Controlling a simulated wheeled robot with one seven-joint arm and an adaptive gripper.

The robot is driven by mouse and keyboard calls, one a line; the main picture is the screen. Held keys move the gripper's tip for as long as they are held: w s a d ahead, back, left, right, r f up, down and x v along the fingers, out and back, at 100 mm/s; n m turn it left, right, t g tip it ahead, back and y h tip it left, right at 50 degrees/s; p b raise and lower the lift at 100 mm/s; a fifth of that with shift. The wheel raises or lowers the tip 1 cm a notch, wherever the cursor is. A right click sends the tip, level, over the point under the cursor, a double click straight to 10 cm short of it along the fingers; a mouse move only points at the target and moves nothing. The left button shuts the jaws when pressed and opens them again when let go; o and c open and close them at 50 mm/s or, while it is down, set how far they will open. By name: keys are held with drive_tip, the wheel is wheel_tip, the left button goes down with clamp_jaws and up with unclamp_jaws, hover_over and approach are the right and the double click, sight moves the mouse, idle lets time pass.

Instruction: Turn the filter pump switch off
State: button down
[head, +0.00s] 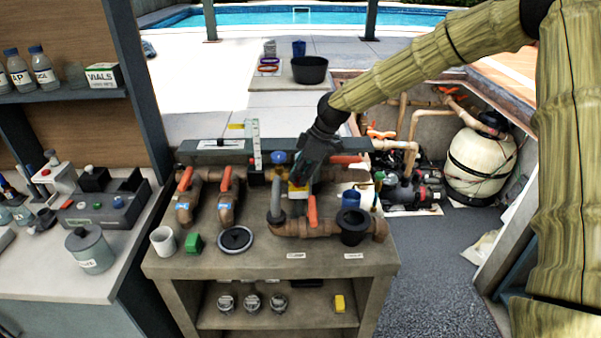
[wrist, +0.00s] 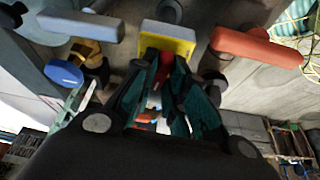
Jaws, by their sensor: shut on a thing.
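The filter pump switch is a yellow-fronted box (head: 299,194) on the bench among the pipes. It also shows at the top of the wrist view (wrist: 176,32), with a red part (wrist: 163,70) at its face. My gripper (head: 305,178) comes down from the upper right onto this switch. In the wrist view my gripper's dark green fingertips (wrist: 165,62) are on either side of the red part and appear closed on it. The fingers hide much of the red part, so its exact position cannot be told.
A blue valve knob (head: 278,157) is just behind. A black ring (head: 236,239), white cup (head: 163,241) and green block (head: 194,243) lie at the bench's front left.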

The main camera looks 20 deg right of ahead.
drive_tip(key=shift+n, duration=0.5)
drive_tip(key=shift+g, duration=0.3)
drive_tip(key=c, duration=1.4)
unclamp_jaws()
drive_tip(key=shift+f, duration=0.1)
drive_tip(key=shift+c, duration=0.2)
drive_tip(key=v, duration=1.2)
drive_tip(key=shift+d, duration=0.15)
